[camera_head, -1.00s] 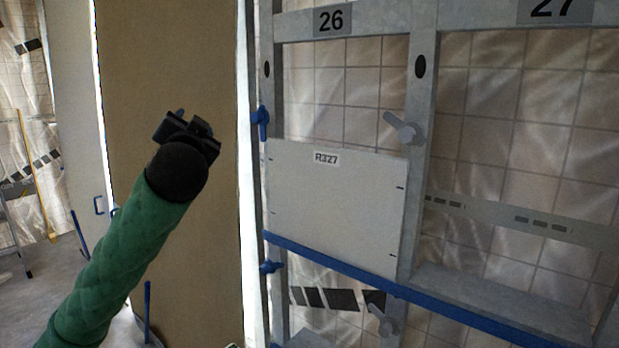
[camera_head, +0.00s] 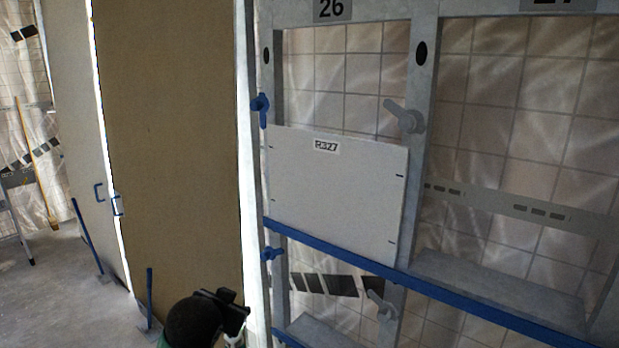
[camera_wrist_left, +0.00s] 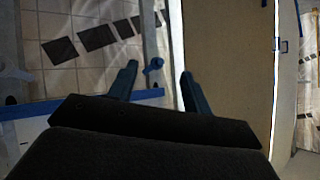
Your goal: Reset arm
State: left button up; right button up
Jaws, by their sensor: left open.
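My left gripper (camera_head: 232,302) is low in the head view, at the bottom edge, in front of the tan panel and left of the rack. In the left wrist view its two fingers (camera_wrist_left: 158,82) are spread apart with nothing between them. A blue latch (camera_wrist_left: 153,65) and the rack post show beyond the fingers, apart from them. The right gripper is in neither view. The white panel R327 (camera_head: 335,200) stands in bay 26 of the rack, its lower edge at the blue rail (camera_head: 340,262).
Grey rack posts (camera_head: 417,130) carry a grey latch (camera_head: 404,116) and a blue latch (camera_head: 260,108). A tall tan panel (camera_head: 170,150) stands left of the rack. A ladder (camera_head: 15,228) is at the far left, with open floor (camera_head: 60,290) before it.

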pick_arm(q)
jog(key=s+d+f+n+g+h, duration=0.1)
jog(key=s+f+g, duration=0.7)
jog(key=s+f, duration=2.3)
jog(key=s+d+n, duration=0.1)
jog(key=s+d, duration=0.1)
jog(key=shift+s+f+g+p, duration=0.15)
jog(key=shift+s+g+p, duration=0.2)
jog(key=shift+g+p, duration=0.05)
jog(key=shift+d, duration=0.1)
